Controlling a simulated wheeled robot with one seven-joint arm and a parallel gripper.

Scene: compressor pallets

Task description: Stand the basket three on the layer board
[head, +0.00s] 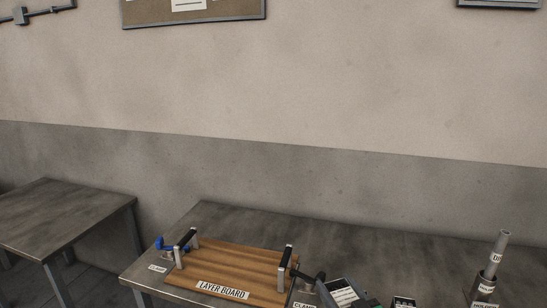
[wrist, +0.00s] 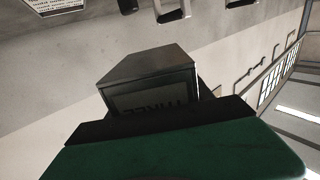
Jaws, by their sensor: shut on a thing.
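The layer board (head: 240,265), a brown wooden board with a front label, lies on the grey table. An upright post with a black top stands at either side of it, and its middle is bare. Basket three (wrist: 150,72) is a dark box in the wrist view, with its label THREE upside down. My gripper (wrist: 155,122) appears as a dark edge and green body, close up against the basket and shut on it. Its fingertips are hidden. Neither my gripper nor the basket shows clearly in the head view.
A blue clamp (head: 166,244) is at the board's left and a dark clamp (head: 311,279) at its right. An open box (head: 345,292) with white labels stands right of the board. A holder with a tube (head: 492,270) stands far right. Another table (head: 65,213) is left, bare.

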